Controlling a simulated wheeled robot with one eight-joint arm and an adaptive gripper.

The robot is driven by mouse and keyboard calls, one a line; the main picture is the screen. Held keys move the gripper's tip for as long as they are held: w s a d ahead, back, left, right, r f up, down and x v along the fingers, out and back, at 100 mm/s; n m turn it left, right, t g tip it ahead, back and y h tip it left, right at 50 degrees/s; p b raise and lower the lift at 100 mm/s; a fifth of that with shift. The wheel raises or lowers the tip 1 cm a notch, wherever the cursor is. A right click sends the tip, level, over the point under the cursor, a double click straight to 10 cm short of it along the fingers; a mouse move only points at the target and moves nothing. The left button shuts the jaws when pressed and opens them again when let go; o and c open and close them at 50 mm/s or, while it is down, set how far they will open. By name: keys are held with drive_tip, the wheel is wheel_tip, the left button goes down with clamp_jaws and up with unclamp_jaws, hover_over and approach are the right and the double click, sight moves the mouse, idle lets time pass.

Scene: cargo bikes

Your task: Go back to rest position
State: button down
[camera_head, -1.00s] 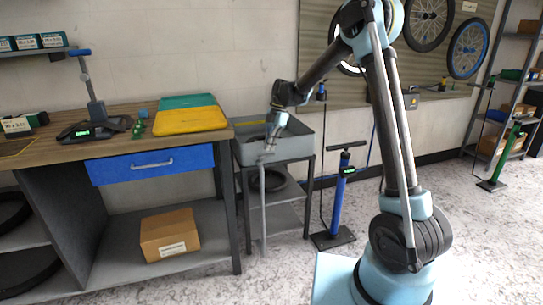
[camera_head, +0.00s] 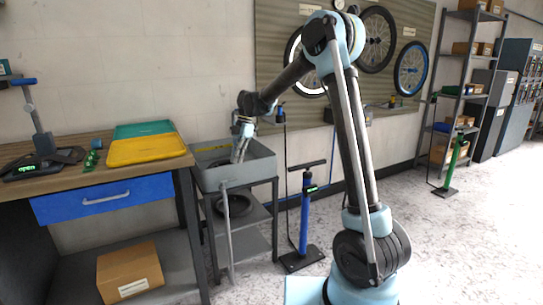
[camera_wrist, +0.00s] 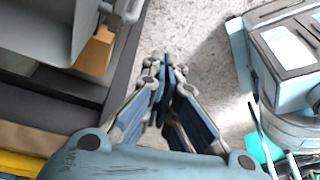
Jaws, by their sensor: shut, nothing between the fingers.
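My gripper (camera_head: 237,156) hangs at the end of my bent arm and points down. In the head view it overlaps the grey tub of the cart (camera_head: 252,170); the exact depth between them is hard to tell. In the wrist view its fingers (camera_wrist: 165,75) are together with nothing between them, over pale speckled floor.
A workbench with a blue drawer (camera_head: 104,199) and a yellow tray (camera_head: 145,149) stands left. A cardboard box (camera_head: 130,271) is on its lower shelf. A blue floor pump (camera_head: 304,220) stands right of the cart.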

drive_tip(key=s+d+r+m+t, duration=0.1)
drive_tip(key=s+d+r+m, duration=0.2)
drive_tip(key=s+d+m, duration=0.7)
drive_tip(key=s+d+r+m+t, duration=0.2)
drive_tip(key=s+d+r+m, duration=0.15)
drive_tip(key=d, duration=1.35)
drive_tip(key=s+d+f+m+t+h, duration=0.1)
drive_tip(key=s+d+f+m, duration=0.5)
drive_tip(key=s, duration=0.4)
drive_tip(key=s+d+f+m+t+h, duration=0.1)
drive_tip(key=s+d+f+m, duration=0.6)
drive_tip(key=s+d, duration=0.2)
drive_tip(key=shift+s+m, duration=0.35)
drive_tip(key=shift+s, duration=0.2)
